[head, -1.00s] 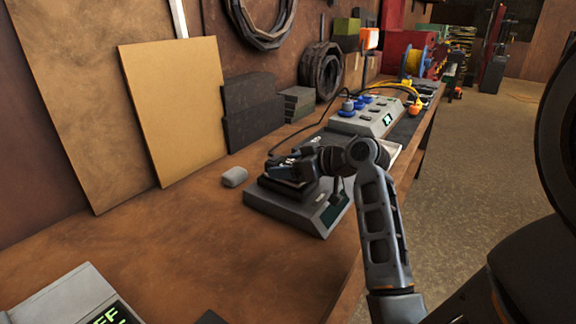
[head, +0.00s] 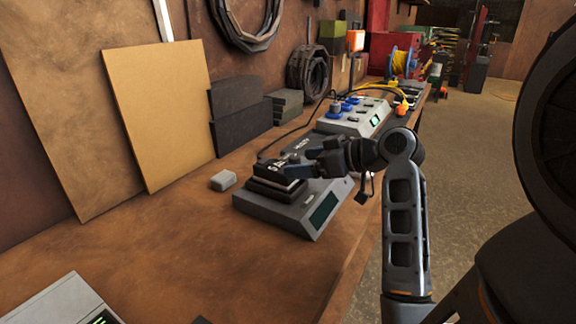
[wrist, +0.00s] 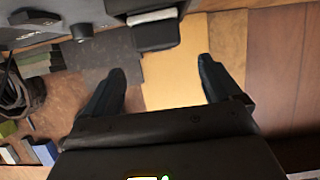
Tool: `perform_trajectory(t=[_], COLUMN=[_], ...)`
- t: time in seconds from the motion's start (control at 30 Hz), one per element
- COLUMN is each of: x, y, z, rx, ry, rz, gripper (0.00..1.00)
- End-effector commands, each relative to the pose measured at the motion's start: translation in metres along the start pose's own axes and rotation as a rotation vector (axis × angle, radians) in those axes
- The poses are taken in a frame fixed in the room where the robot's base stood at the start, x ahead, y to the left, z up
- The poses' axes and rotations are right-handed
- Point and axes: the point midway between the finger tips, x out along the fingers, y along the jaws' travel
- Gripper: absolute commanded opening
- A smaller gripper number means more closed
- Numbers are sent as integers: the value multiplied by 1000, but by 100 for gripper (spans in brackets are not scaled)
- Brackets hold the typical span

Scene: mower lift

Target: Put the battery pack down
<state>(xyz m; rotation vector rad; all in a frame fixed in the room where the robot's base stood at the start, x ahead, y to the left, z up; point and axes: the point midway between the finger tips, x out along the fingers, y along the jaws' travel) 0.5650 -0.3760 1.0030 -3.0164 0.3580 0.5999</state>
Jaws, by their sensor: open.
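The battery pack (head: 283,172) is a dark block with a pale label on top. In the head view it rests on the dark raised plate of a grey bench unit with a display (head: 290,208). My gripper (head: 308,162) is just to its right, partly in front of it, with open jaws. In the wrist view my gripper (wrist: 162,85) shows two fingers spread wide with nothing between the tips. A dark block with a light strip (wrist: 155,36), seemingly the pack, lies beyond the tips. Whether a finger touches the pack cannot be told.
A small grey block (head: 223,180) lies left of the bench unit. A second grey unit with blue parts (head: 355,117) stands behind. Dark panels (head: 240,120) and a tan board (head: 160,115) lean on the wall. The front left bench is mostly clear, with another display device (head: 65,305).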

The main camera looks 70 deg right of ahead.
Motion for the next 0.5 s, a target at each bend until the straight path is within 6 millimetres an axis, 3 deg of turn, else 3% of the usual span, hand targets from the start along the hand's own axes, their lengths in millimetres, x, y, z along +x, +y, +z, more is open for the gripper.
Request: perform_trajectory(t=[0.2, 0.5], x=[-26, -32], y=[0, 0], z=[0, 0], rx=[0, 0], ry=[1, 0], rz=[0, 0], gripper=[91, 91])
